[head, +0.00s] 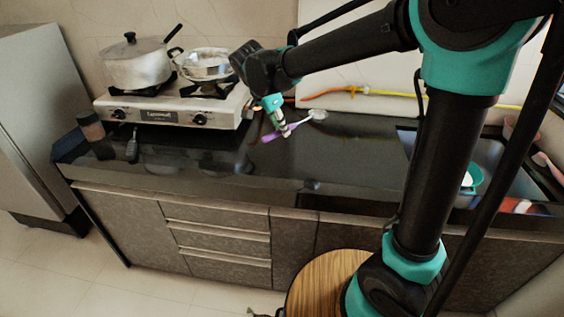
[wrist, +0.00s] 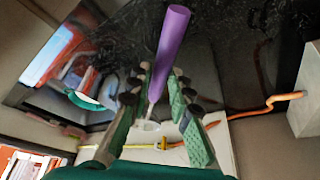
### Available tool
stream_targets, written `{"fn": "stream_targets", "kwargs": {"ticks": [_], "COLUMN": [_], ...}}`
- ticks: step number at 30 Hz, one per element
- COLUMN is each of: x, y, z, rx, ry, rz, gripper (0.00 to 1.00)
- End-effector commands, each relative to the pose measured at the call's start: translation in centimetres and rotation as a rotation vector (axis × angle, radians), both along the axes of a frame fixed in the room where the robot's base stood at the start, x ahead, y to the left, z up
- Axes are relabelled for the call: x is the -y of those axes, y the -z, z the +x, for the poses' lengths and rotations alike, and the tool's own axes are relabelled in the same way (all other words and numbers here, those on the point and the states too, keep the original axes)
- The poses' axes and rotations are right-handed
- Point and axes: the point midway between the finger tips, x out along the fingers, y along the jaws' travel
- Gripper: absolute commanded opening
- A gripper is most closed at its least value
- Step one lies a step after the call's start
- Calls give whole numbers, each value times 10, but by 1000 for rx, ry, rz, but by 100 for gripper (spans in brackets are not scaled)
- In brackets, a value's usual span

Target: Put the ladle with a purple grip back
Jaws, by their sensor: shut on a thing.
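The ladle has a purple grip (head: 270,137) and a pale metal shaft and bowl (head: 318,115). My gripper (head: 285,130) is shut on the ladle just ahead of the purple grip, close above the dark counter. The ladle lies roughly level, with its bowl to the right and its grip to the left. In the wrist view the purple grip (wrist: 172,40) rises between the green finger pads of my gripper (wrist: 160,85). I cannot tell whether the ladle touches the counter.
A white stove (head: 170,108) bears a lidded pot (head: 136,65) and a pan (head: 203,66) on the left. A sink (head: 485,160) with a green-rimmed item (head: 472,178) is on the right. A round wooden top (head: 322,285) stands before the counter. An orange hose (head: 335,91) runs behind.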

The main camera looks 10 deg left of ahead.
Motion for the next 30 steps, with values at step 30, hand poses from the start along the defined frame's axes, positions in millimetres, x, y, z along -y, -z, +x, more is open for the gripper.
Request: {"fn": "stream_targets", "kwargs": {"ticks": [30], "x": [0], "y": [138], "z": [0], "rx": [0], "ry": [1], "rz": [0], "gripper": [0]}}
